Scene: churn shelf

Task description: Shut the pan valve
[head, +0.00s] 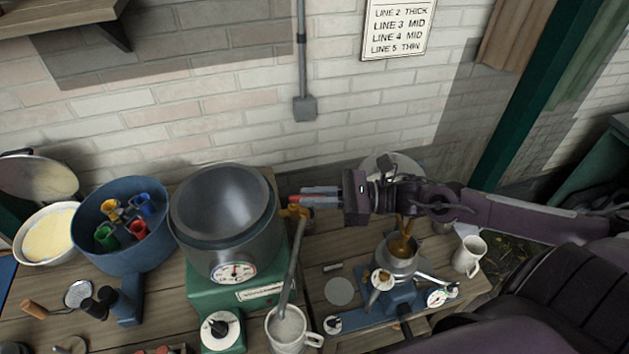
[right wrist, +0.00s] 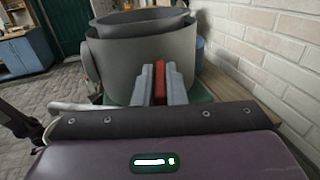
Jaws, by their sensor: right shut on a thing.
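The pan (head: 188,228) is a deep grey metal vessel on a green base with a round dial. Its brass-yellow valve (head: 290,212) sits on the pan's right side, with a red handle (head: 295,199) above it. My right gripper (head: 312,196) reaches in from the right, its fingers closed around the red handle. In the right wrist view the red handle (right wrist: 160,75) stands between the two grey fingers, in front of the pan (right wrist: 125,60). A grey spout pipe (head: 292,265) slopes from the valve to a white mug (head: 283,347). My left gripper is out of view.
A blue tub (head: 97,245) with coloured pieces and a bowl of pale yellow contents (head: 47,235) stand left of the pan. A blue device with a small metal pot (head: 398,262) and a white mug (head: 469,255) stand to the right. A brick wall is behind.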

